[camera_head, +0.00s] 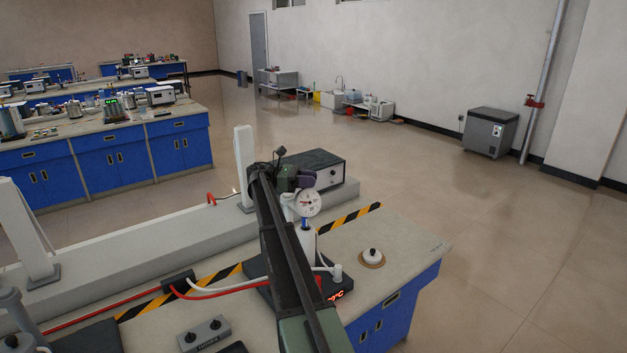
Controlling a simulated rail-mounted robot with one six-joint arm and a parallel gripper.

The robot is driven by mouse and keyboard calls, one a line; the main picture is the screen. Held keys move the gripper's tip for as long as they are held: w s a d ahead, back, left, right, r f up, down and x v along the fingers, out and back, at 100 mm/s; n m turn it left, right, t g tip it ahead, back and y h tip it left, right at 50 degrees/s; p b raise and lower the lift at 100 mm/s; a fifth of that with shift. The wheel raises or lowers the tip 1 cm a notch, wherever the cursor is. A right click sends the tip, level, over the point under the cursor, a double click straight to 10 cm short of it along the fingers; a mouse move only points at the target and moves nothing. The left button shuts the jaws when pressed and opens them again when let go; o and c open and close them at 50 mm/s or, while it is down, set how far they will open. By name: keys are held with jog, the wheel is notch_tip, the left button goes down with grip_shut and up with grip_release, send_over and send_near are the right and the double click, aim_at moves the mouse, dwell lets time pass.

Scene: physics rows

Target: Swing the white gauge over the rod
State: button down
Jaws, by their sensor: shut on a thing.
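The white gauge (307,203), a round white dial with red marks, is just below the end of my arm near the middle of the picture. My gripper (297,189) is at the gauge's upper left and appears shut on it, though the arm hides most of the grip. A small blue part and a white upright body (303,244) show below the gauge, partly behind my arm. I cannot pick out the rod with certainty; my arm may hide it.
A dark instrument box (318,168) stands behind. A grey control box (204,336) is front left. The right bench top is mostly clear.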

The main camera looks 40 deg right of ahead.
jog(key=c, duration=0.9)
grip_release()
jog(key=shift+r, duration=0.1)
notch_tip(320, 180, up, 20)
jog(key=p, duration=2)
